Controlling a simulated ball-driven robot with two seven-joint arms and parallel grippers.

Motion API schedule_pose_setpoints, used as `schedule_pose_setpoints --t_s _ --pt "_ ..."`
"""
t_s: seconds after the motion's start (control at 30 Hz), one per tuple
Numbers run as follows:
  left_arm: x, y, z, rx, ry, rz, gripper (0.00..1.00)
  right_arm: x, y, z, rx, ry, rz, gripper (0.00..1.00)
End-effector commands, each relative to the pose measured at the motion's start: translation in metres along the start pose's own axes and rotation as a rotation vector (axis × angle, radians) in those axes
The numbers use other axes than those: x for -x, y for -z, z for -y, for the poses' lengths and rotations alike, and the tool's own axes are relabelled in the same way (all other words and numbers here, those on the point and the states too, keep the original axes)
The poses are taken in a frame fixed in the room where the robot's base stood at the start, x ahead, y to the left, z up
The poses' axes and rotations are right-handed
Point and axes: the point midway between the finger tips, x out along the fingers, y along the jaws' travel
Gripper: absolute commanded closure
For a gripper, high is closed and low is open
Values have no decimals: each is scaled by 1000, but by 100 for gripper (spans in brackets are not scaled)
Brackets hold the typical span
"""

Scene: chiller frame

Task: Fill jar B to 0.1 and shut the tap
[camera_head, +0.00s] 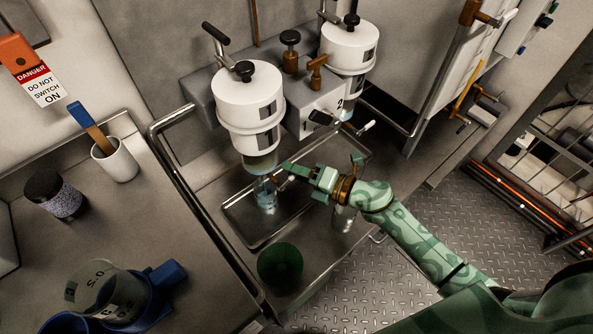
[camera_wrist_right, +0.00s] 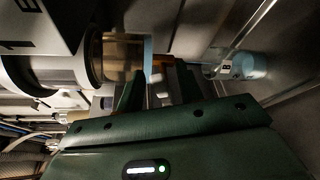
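A clear jar (camera_head: 265,193) with bluish content stands in the metal tray (camera_head: 240,228), under the white vessel marked 1 (camera_head: 248,100). A brass tap part (camera_wrist_right: 166,72) lies by the vessel's amber outlet. My right gripper (camera_head: 284,170) is beside that outlet, above the jar. In the right wrist view its fingers (camera_wrist_right: 158,92) are apart, with the tap area between or just beyond them; contact is unclear. My left gripper is out of view.
A second white vessel marked 2 (camera_head: 348,48) stands at the back. Another clear jar (camera_head: 343,215) is partly hidden behind my right arm. A dark green round object (camera_head: 280,264) is near the front. A rail (camera_head: 188,185) divides the left bench, which holds cups and a beaker (camera_head: 98,290).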

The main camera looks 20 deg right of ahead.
Motion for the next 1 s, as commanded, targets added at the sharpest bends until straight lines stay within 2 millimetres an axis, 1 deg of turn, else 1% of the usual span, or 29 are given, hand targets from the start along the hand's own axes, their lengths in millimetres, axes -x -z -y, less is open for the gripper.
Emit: schedule_pose_setpoints --t_s 0.17,0.2,0.27,0.3,0.33,0.47,0.57,0.7,0.8,0.9,1.0 --pt "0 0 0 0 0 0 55 0 0 0 0 0 0 64" --pt "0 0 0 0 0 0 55 0 0 0 -1 0 0 66" --pt "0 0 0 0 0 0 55 0 0 0 -1 0 0 83" --pt "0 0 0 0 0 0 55 0 0 0 -1 0 0 94" --pt "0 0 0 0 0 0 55 0 0 0 -1 0 0 100" --pt "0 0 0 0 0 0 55 0 0 0 -2 0 0 100" --pt "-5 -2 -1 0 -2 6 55 0 2 6 -45 -14 -1 100" --pt "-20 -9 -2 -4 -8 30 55 -1 4 20 -212 -78 -2 100" --pt "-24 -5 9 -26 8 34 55 -2 6 25 -333 -129 -2 100" --pt "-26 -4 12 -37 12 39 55 -2 6 26 -409 -162 0 100" --pt "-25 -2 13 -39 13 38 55 -1 6 25 -429 -172 0 100"
